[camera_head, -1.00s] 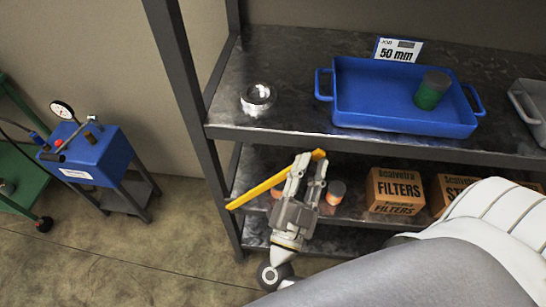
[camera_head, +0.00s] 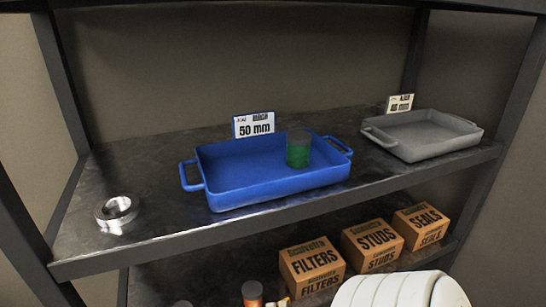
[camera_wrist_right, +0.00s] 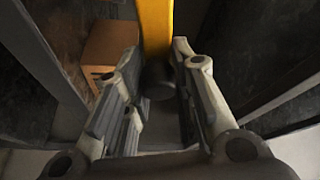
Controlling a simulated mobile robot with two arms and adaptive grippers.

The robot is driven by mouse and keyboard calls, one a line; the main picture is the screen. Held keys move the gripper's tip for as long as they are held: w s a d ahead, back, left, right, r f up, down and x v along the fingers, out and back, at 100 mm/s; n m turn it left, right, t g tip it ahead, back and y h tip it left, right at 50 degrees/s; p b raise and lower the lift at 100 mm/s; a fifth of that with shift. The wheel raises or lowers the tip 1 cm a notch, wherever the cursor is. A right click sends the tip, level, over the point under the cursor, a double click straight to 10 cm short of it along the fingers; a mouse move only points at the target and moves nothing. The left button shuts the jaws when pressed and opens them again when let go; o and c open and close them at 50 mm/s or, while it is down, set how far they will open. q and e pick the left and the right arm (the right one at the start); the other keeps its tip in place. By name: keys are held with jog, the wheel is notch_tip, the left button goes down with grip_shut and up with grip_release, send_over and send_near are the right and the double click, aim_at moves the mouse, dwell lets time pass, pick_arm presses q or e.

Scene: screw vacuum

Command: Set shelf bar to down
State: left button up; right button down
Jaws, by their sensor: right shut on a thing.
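The yellow shelf bar (camera_wrist_right: 156,28) runs up from between my right gripper's fingers to the top edge of the right wrist view. My right gripper (camera_wrist_right: 157,65) is closed around the bar. A dark round piece (camera_wrist_right: 160,82) sits at the bar's lower end between the fingers. In the head view, the bar cannot be made out clearly; only a small pale yellow bit shows at the bottom edge. My left gripper is in neither view.
The upper shelf holds a metal ring (camera_head: 117,212), a blue tray (camera_head: 225,190) with a green canister (camera_head: 298,150), and a grey tray (camera_head: 420,150). Below are boxes marked FILTERS (camera_head: 312,268), STUDS (camera_head: 372,245) and SEALS (camera_head: 421,226), and an orange jar (camera_head: 252,293).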

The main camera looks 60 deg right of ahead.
jog(key=shift+d+f, duration=0.1)
jog(key=shift+f, duration=0.85)
jog(key=c, duration=1.2)
grip_release()
jog(key=shift+w, duration=0.1)
jog(key=r+v, duration=0.1)
jog(key=v, duration=1.1)
jog(key=shift+f, duration=0.35)
